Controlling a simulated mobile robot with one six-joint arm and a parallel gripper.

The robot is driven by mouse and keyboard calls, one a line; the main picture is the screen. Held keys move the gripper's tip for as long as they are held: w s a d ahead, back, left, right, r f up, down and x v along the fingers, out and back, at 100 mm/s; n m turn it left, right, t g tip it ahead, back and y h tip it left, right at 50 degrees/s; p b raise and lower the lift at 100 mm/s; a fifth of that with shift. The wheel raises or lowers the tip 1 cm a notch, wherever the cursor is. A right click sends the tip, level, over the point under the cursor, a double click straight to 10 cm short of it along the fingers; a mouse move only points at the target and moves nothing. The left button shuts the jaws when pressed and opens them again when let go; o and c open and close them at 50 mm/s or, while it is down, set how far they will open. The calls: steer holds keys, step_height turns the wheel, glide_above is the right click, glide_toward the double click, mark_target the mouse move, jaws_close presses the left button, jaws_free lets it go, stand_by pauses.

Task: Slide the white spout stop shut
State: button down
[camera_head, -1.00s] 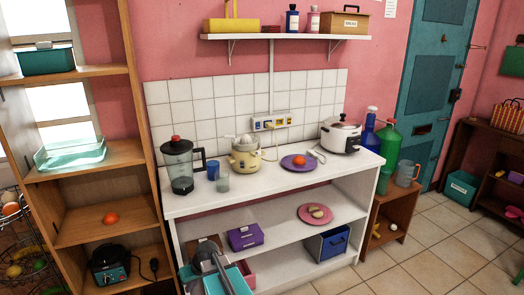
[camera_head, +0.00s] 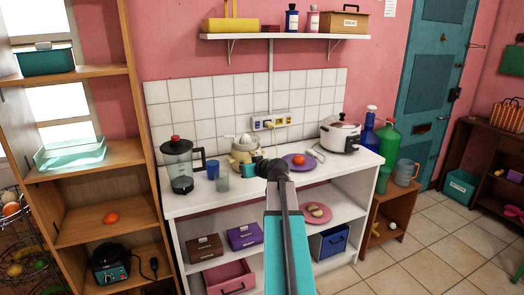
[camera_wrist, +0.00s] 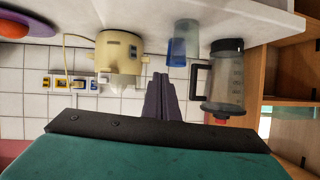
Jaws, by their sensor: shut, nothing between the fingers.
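The cream-yellow juicer (camera_head: 243,149) stands on the white counter, with a pale top. It shows upside down in the wrist view (camera_wrist: 118,53). The white spout stop is too small to make out in either view. My gripper (camera_wrist: 160,77) is shut and empty. In the wrist view its fingertips lie between the juicer and the cups, with no clear contact. In the head view my arm reaches up to the counter in front of the juicer and covers part of its lower front.
A blue cup (camera_head: 212,169), a clear glass (camera_head: 222,181) and a blender (camera_head: 181,168) stand left of the juicer. A purple plate (camera_head: 290,165) with an orange fruit and a rice cooker (camera_head: 341,136) stand right. A socket strip (camera_head: 271,122) is on the wall behind.

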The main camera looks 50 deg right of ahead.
steer(key=s+d+r+t+h, duration=0.1)
steer(key=s+d+r+h, duration=0.1)
steer(key=s+d+r, duration=0.3)
steer(key=d+r, duration=0.4)
steer(key=shift+s+d+m, duration=0.2)
steer(key=shift+d+m, duration=0.05)
steer(key=shift+m, duration=0.15)
steer(key=shift+w, duration=0.15)
steer(key=p, duration=0.3)
glide_above(258, 153)
steer(key=s, duration=0.3)
step_height(258, 153, down, 4)
steer(key=shift+w+a+f+p, duration=0.1)
steer(key=shift+w+f+p, duration=0.1)
steer(key=shift+f, duration=0.45)
steer(key=shift+w+a+f+p, duration=0.1)
steer(key=shift+f+p, duration=0.05)
steer(key=shift+f, duration=0.5)
steer(key=shift+f, duration=0.1)
